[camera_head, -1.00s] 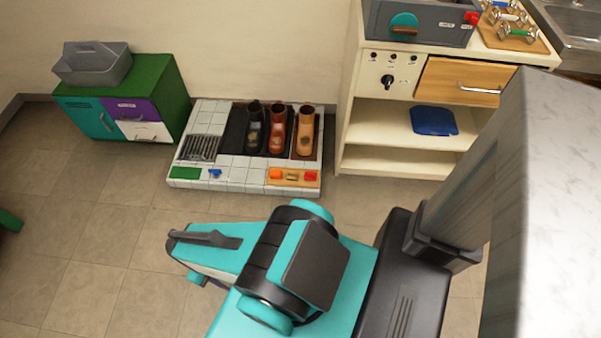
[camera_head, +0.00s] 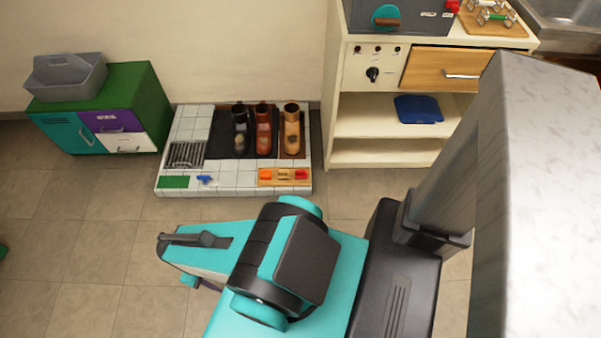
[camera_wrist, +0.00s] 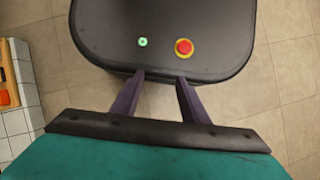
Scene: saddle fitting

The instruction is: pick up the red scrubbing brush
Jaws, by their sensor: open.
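The likely red scrubbing brush (camera_head: 301,174) is a small red item at the right end of a wooden tray (camera_head: 258,183) on the tiled floor platform. An orange-red item (camera_wrist: 4,97) shows at the left edge of the wrist view; I cannot tell if it is the brush. My gripper (camera_wrist: 160,78) is open and empty, its two purple fingers apart above my own dark base. It is well away from the tray. In the head view my arm hides most of the gripper.
The tiled platform (camera_head: 235,181) holds several items: a grate (camera_head: 186,154), three boots (camera_head: 264,135), a blue item (camera_head: 205,180) and a green pad (camera_head: 173,182). A green cabinet (camera_head: 150,95) stands left, a cream shelf unit (camera_head: 375,152) right. Floor (camera_head: 90,230) at front left is clear.

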